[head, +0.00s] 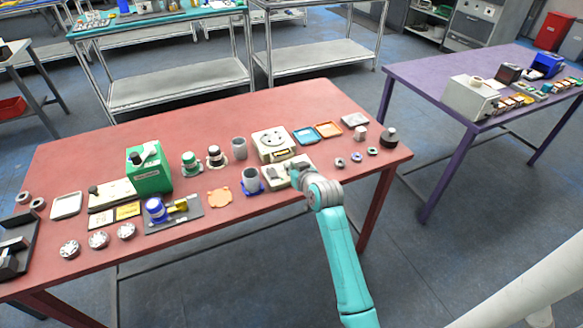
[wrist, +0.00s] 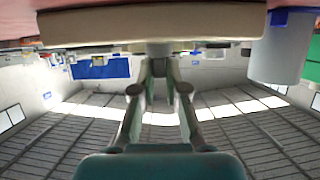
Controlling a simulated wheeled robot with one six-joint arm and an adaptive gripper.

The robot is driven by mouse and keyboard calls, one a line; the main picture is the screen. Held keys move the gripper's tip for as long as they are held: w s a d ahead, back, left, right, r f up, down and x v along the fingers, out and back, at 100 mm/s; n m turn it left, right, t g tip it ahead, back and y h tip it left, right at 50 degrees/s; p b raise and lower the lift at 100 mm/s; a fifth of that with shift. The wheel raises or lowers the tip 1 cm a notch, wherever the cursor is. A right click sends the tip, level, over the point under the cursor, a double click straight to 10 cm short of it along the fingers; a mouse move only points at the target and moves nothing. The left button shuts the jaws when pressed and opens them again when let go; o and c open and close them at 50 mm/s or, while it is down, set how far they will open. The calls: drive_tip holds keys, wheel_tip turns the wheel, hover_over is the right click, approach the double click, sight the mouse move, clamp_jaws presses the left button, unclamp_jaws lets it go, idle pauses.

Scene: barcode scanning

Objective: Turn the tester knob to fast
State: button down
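The tester looks to be the low cream box (head: 276,180) at the front middle of the red table. My gripper (head: 298,168) is over it in the head view and hides part of its top. In the wrist view the scene is upside down, and the cream box (wrist: 150,27) spans the top. A short grey knob (wrist: 159,49) sticks out from its face. My gripper's fingertips (wrist: 160,66) are a small gap apart, one on either side of the knob's end. I cannot tell whether they press on it. The knob's pointer and any speed marks cannot be made out.
A grey cup (head: 251,181) on a blue base stands just left of the box. A cream device with a round dial (head: 272,143) is close behind. Small round parts (head: 356,157) lie to the right. The table's front edge is near and mostly clear.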

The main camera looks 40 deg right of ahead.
drive_tip(key=shift+a+m+h, duration=0.1)
drive_tip(key=shift+m+h, duration=0.2)
drive_tip(key=shift+m+g+h, duration=0.4)
drive_tip(key=shift+h, duration=0.1)
drive_tip(key=m+g+h, duration=0.2)
drive_tip(key=m+h, duration=0.1)
drive_tip(key=m+g+h, duration=0.1)
drive_tip(key=m, duration=0.1)
drive_tip(key=shift+w+a+h, duration=0.3)
drive_tip(key=shift+h, duration=0.1)
drive_tip(key=m+g+h, duration=0.1)
drive_tip(key=m+g, duration=0.1)
drive_tip(key=m+g+h, duration=0.1)
drive_tip(key=m+g, duration=0.1)
drive_tip(key=shift+w+g+h, duration=0.15)
drive_tip(key=shift+g+h, duration=0.15)
drive_tip(key=shift+m+g+h, duration=0.3)
drive_tip(key=shift+m+g, duration=1.1)
drive_tip(key=shift+f, duration=0.1)
drive_tip(key=c, duration=1.2)
unclamp_jaws()
